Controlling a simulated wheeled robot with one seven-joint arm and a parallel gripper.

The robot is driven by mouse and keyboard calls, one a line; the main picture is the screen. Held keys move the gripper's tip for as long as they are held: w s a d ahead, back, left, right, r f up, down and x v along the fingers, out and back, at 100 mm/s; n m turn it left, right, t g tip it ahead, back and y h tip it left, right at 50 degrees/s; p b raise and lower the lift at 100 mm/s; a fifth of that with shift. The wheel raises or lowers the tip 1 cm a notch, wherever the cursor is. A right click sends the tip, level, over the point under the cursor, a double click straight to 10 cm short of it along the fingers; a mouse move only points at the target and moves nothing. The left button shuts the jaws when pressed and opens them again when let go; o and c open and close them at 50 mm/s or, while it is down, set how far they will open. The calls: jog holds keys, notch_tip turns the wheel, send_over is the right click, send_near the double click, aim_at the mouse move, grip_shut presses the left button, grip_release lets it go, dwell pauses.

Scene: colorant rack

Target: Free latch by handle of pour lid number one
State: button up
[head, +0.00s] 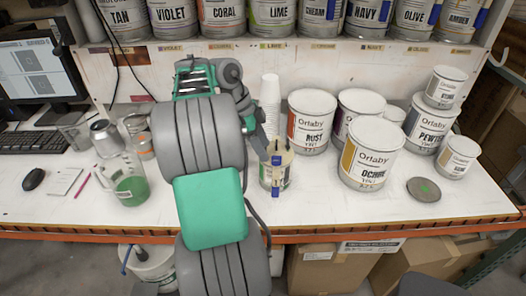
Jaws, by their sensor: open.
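A small can with a pale lid (265,174) stands upright near the bench's front edge, just right of my arm. A blue latch or handle piece (277,161) shows at its upper front, with another blue piece lower down. No number is readable on it. My gripper (262,141) is at the can's top rear, small and partly hidden by my own wrist and arm. It is open; whether it touches the lid or handle cannot be told. My arm covers the can's left surroundings.
A stack of white cups (270,100) stands right behind. The Rust can (311,122) and Ochre can (370,153) stand to the right, with a loose round lid (424,190). A pitcher with green liquid (127,180) is left. Shelf cans line the back. Front bench space is clear.

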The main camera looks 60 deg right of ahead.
jog(key=shift+f, duration=0.2)
jog(key=shift+c, duration=0.4)
grip_shut()
